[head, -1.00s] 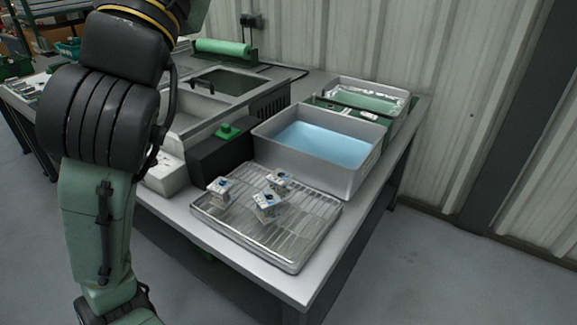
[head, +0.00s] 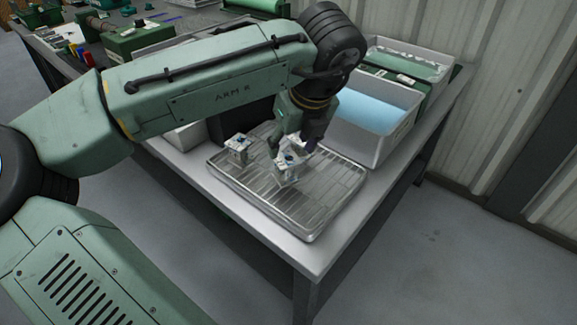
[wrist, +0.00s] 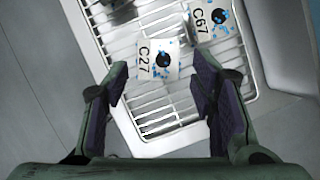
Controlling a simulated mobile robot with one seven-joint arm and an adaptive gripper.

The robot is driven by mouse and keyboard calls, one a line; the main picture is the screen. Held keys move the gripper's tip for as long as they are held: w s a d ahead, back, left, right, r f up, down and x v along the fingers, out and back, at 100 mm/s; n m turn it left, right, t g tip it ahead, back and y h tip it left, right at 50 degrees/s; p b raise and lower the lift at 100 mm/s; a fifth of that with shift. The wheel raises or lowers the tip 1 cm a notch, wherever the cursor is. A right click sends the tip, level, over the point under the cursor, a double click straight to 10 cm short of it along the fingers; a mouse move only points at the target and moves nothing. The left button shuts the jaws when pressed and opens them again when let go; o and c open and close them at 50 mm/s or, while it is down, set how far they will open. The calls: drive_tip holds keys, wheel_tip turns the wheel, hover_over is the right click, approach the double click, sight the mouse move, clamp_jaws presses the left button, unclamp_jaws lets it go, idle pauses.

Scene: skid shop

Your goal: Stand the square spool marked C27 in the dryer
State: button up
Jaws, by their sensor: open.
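The square spool marked C27 (wrist: 158,60) is white with a dark round hole and blue specks, and sits on a wire rack. My gripper (wrist: 160,84) is open and empty, its two fingers apart just short of C27, which shows between and beyond the tips. In the head view my gripper (head: 293,138) is low over the rack, close to a spool (head: 288,166) that appears to be C27; its label is unreadable there. I cannot pick out the dryer with certainty; my arm covers much of the bench.
A spool marked C67 (wrist: 207,20) sits close to C27 at its upper right. Another spool (head: 237,148) stands at the rack's left. The rack lies in a metal tray (head: 305,235). A basin of blue liquid (head: 375,100) stands behind; the tray's front right is clear.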

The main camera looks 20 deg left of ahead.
sight(287, 159)
drive_tip(key=shift+s+x, duration=0.15)
drive_tip(key=shift+x, duration=1.4)
drive_tip(key=shift+s+x, duration=0.1)
drive_tip(key=shift+x, duration=1.5)
drive_tip(key=shift+f, duration=0.1)
drive_tip(key=shift+c, duration=0.2)
clamp_jaws()
